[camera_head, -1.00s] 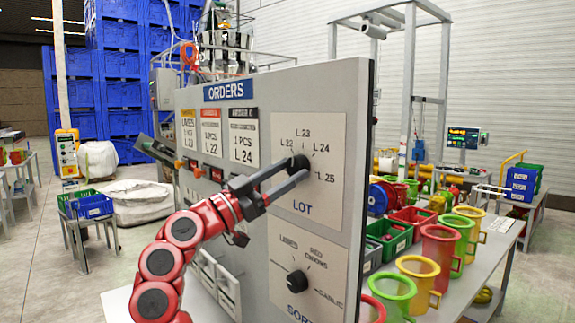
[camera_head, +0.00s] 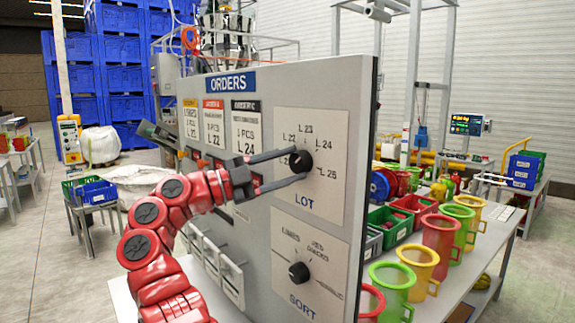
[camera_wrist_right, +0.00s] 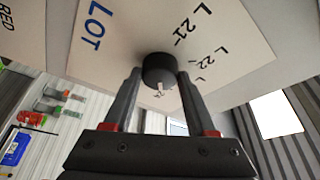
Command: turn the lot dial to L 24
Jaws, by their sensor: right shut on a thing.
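The black lot dial (camera_head: 301,160) sits on a pale plate marked LOT, with labels from L 22 to L 25 visible around it in the head view. My right gripper (camera_head: 300,164) reaches in from the left, its fingers on either side of the dial, shut on it. In the wrist view the dial (camera_wrist_right: 158,70) sits between the tips of the right gripper (camera_wrist_right: 158,76), and a small white mark shows on its face. I cannot tell which label the dial points to. The L 24 label (camera_head: 323,145) is right of and above the dial. My left gripper is not in view.
The ORDERS board (camera_head: 362,120) is upright. A sort dial (camera_head: 299,272) is below the lot dial. Order cards, one reading L 24 (camera_head: 245,149), hang at the board's left. Coloured mugs (camera_head: 440,235) and bins (camera_head: 385,226) stand on the table to the right.

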